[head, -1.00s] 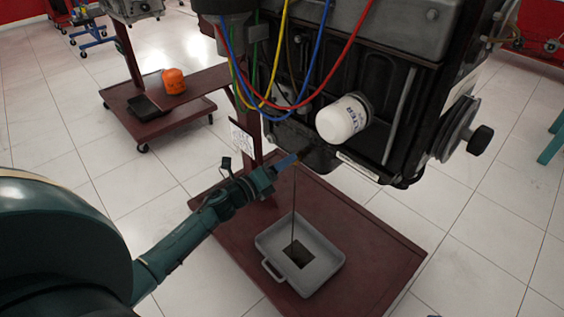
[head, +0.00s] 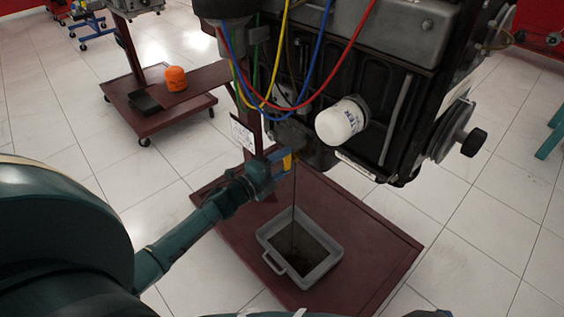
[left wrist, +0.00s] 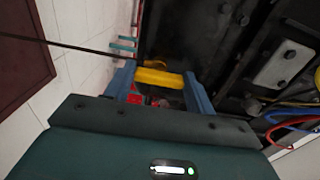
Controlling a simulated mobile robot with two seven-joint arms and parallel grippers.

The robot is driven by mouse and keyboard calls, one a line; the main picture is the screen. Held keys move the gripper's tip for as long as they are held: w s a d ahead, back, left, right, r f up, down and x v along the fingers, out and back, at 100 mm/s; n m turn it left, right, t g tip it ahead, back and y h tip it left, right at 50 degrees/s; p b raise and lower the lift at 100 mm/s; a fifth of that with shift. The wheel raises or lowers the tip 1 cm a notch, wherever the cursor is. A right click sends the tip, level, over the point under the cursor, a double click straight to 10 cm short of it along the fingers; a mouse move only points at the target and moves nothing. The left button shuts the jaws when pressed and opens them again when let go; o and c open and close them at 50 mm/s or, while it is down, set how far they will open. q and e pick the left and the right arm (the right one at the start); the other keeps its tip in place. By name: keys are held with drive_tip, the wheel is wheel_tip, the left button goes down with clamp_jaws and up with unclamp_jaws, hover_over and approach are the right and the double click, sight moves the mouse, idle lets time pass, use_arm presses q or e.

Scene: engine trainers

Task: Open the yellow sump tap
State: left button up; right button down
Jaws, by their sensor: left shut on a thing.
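The yellow sump tap (head: 288,161) is at the underside of the dark engine (head: 390,110). My left gripper (head: 281,160) reaches it from the left, with its blue fingers at the tap. In the left wrist view the yellow handle (left wrist: 160,78) lies across between the two blue fingers, and the gripper (left wrist: 160,88) is shut on it. A thin dark stream (head: 294,195) falls from beside the tap into a grey drain tray (head: 268,240). Dark liquid covers much of the tray's floor.
The tray stands on the dark red stand base (head: 370,230). A white oil filter (head: 340,121) juts from the engine, right of the tap. Coloured cables (head: 300,100) hang above the gripper. Another stand with an orange filter (head: 175,79) is behind, left.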

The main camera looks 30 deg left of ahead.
idle(0.4)
use_arm(q)
drive_tip(key=o, duration=1)
drive_tip(key=p+v, duration=0.1)
drive_tip(key=v, duration=1.2)
drive_tip(key=shift+s, duration=0.1)
